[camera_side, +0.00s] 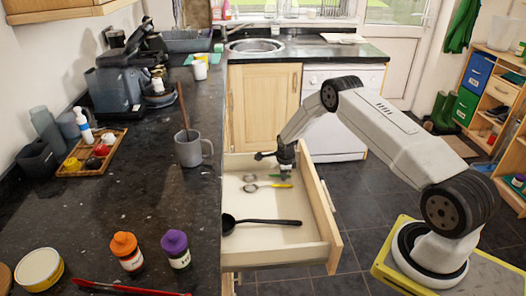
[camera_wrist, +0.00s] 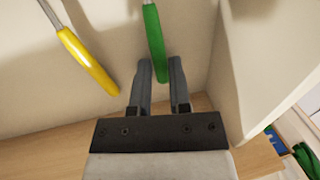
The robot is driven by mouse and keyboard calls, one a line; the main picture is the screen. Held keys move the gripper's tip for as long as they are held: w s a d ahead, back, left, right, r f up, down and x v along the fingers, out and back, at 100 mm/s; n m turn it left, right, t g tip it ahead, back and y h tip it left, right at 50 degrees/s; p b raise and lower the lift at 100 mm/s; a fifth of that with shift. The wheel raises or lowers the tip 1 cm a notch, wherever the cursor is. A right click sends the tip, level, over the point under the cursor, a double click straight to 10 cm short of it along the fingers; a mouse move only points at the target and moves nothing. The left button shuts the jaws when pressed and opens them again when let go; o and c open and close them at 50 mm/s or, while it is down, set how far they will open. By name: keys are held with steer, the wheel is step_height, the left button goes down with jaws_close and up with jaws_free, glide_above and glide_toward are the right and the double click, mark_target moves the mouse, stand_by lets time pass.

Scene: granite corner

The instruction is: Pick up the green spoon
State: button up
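The green spoon lies in the open drawer (camera_side: 316,232); its green handle (camera_wrist: 153,30) shows in the wrist view and a bit of it (camera_side: 285,177) shows under my gripper in the side view. My gripper (camera_side: 284,168) is over the far part of the drawer, fingers pointing down. In the wrist view my gripper (camera_wrist: 162,68) has its two fingers apart with a gap between them. I cannot tell how far above the handle the fingertips are. The spoon's head is outside the wrist view.
A yellow-handled spoon (camera_wrist: 87,60) lies left of the green one in the wrist view, nearer in the side view (camera_side: 281,185). A black ladle (camera_side: 262,221) lies across the drawer's near part. A drawer wall (camera_wrist: 262,75) rises close right of my fingers.

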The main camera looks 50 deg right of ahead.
jaws_close()
steer(key=shift+r, duration=0.15)
step_height(320, 180, up, 10)
stand_by(0.7)
stand_by(0.6)
